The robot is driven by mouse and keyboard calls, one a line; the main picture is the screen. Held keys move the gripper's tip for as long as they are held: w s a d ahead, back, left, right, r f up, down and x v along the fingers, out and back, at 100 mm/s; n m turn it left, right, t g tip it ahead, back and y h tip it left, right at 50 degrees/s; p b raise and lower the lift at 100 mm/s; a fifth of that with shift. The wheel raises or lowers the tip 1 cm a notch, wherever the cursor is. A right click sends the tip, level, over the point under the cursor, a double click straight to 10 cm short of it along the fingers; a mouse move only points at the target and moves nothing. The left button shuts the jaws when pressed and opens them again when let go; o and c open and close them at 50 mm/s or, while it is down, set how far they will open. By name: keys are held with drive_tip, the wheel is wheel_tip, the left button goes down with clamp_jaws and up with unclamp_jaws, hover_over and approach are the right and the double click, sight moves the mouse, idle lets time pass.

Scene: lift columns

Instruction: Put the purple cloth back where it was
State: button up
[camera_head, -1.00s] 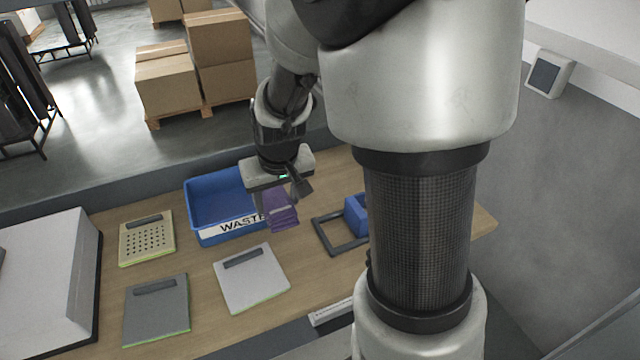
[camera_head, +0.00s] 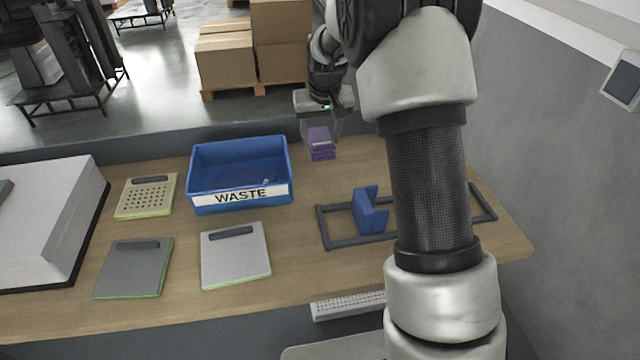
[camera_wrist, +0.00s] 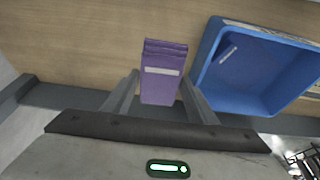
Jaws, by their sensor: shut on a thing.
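The purple cloth (camera_head: 320,143) is a small folded block with a pale label. It also shows in the wrist view (camera_wrist: 163,75), between the two fingers. My gripper (camera_head: 320,130) is shut on it and holds it over the back of the wooden table, to the right of the blue waste bin; my gripper (camera_wrist: 160,95) points down at the table in the wrist view. A dark rectangular frame (camera_head: 324,228) lies at the right of the table with a blue holder (camera_head: 368,212) in it. My arm hides part of the frame.
The blue bin (camera_head: 240,203) marked WASTE stands at the back middle, with a small pale item inside. A perforated beige plate (camera_head: 146,200), a dark grey plate (camera_head: 134,270) and a light grey plate (camera_head: 235,262) lie left. A white box (camera_head: 45,215) stands far left.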

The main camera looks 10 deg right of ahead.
sight(318, 134)
drive_tip(key=w+f, duration=0.2)
drive_tip(key=shift+w+b, duration=0.3)
drive_tip(key=shift+w, duration=0.05)
wheel_tip(318, 134, down, 5)
drive_tip(key=shift+w+f, duration=0.1)
drive_tip(key=shift+f, duration=2)
drive_tip(key=shift+f, duration=0.1)
drive_tip(key=shift+f+b, duration=0.15)
drive_tip(key=shift+b, duration=0.25)
drive_tip(key=o, duration=1)
